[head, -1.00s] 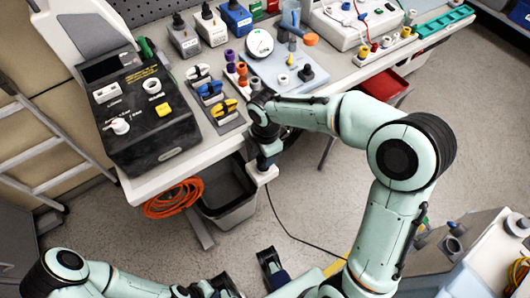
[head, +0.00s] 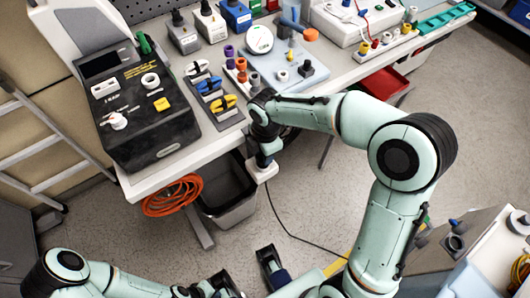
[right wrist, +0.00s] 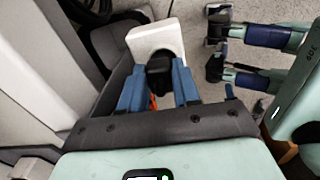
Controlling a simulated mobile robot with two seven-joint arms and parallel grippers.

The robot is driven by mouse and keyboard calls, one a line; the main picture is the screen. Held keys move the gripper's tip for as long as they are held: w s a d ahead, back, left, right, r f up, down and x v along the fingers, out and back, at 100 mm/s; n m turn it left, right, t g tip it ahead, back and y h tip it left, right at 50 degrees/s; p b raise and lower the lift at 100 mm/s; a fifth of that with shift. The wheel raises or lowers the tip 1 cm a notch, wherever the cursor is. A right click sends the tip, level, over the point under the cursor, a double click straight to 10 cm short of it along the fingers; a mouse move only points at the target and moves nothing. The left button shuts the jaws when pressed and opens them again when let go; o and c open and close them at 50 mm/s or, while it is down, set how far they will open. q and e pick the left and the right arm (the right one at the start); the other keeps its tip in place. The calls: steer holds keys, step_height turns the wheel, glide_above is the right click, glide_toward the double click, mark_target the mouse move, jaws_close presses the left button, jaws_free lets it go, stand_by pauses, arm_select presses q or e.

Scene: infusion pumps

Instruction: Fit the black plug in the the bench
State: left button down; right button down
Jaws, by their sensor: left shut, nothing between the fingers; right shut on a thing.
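My right gripper (head: 266,158) hangs just off the bench's front edge, pointing down. In the right wrist view its blue fingers (right wrist: 158,88) are shut on a dark piece, apparently the black plug (right wrist: 158,70). A white block (right wrist: 155,38) sits right against the plug's far end and also shows in the head view (head: 263,173); I cannot tell whether they are joined. The bench (head: 190,165) has a pale top. My left gripper (head: 210,289) is low at the bottom edge of the head view, shut and empty, far from the bench; its fingertips are hard to make out.
A black pump unit (head: 150,115) stands on the bench's left. A tray of coloured clips (head: 212,95) and a light blue plate (head: 285,65) lie beside it. Below are a grey bin (head: 228,195), orange cable (head: 172,195) and red drawer (head: 390,82). A thin cable crosses the open floor.

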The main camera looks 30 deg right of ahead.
steer(key=shift+s+f+g, duration=0.15)
steer(key=shift+s+f, duration=0.1)
steer(key=shift+f, duration=0.25)
steer(key=shift+s+f+g, duration=0.15)
steer(key=shift+s+f, duration=0.1)
steer(key=shift+f, duration=0.2)
steer(key=c, duration=0.7)
jaws_free()
steer(key=shift+d, duration=0.1)
steer(key=shift+t, duration=0.4)
steer(key=r+p, duration=0.2)
steer(key=r, duration=1.3)
steer(key=shift+w+r+p, duration=0.1)
steer(key=shift+w+p, duration=0.1)
steer(key=shift+p, duration=0.2)
